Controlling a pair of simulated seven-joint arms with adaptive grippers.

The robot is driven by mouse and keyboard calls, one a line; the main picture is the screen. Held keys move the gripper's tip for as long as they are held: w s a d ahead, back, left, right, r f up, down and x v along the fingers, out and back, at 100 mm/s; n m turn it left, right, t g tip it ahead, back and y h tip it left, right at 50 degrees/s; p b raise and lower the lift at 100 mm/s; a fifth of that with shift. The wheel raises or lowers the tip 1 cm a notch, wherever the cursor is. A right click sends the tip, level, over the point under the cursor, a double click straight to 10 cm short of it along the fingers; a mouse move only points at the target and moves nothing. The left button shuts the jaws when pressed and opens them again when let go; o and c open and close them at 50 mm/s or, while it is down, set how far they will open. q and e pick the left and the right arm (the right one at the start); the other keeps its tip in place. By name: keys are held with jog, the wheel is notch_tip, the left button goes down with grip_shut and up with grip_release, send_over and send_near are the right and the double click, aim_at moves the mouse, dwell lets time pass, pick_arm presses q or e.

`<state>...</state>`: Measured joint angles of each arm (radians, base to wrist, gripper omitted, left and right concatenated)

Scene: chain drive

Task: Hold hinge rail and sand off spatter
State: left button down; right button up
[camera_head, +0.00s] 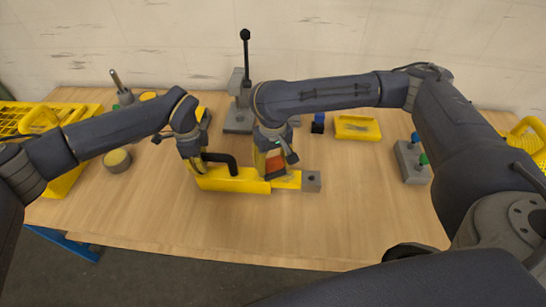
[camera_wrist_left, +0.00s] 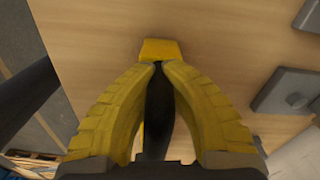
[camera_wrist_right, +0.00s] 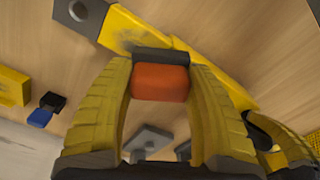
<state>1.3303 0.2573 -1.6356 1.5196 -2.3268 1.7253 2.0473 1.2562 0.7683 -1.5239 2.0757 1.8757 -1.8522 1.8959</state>
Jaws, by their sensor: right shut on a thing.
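The yellow hinge rail (camera_head: 235,183) lies on the wooden table near its middle, with a grey end block (camera_head: 311,181) at its right end. A black handle (camera_head: 222,157) stands on its left part. My left gripper (camera_wrist_left: 158,64) is at the handle's left side, its fingertips drawn together on the black handle. My right gripper (camera_wrist_right: 160,75) is shut on an orange sanding block (camera_wrist_right: 160,83) with a dark pad, held at the rail's right part. The pad looks to be at the rail's surface; exact contact is unclear. A dark spatter patch (camera_wrist_right: 127,38) shows on the rail beside the pad.
A lever clamp (camera_head: 240,110) stands behind the rail. A yellow tray (camera_head: 357,128) and a small blue-black piece (camera_head: 318,122) lie behind right. A yellow crate (camera_head: 62,180) and a round pot (camera_head: 117,160) are left. The front table is clear.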

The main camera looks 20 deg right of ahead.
jog(key=shift+f, duration=0.65)
jog(key=shift+s+d+f, duration=0.2)
jog(key=shift+s+d, duration=0.15)
jog(key=shift+d, duration=0.35)
jog(key=shift+c, duration=0.5)
jog(key=shift+s+d, duration=0.5)
jog(key=shift+d, duration=0.45)
jog(key=shift+s+d, duration=0.5)
jog(key=shift+d, duration=0.45)
jog(key=shift+s+d, duration=0.5)
jog(key=shift+d, duration=0.45)
jog(key=shift+c, duration=0.2)
jog(key=shift+w+a, duration=0.6)
jog(key=shift+a, duration=0.55)
jog(key=shift+w+a, duration=0.6)
jog(key=shift+a, duration=0.6)
jog(key=shift+w+a, duration=0.6)
jog(key=shift+a, duration=0.55)
jog(key=shift+o, duration=0.2)
jog(key=shift+w+a+r, duration=0.1)
jog(key=shift+r, duration=3.95)
jog(key=shift+c, duration=0.2)
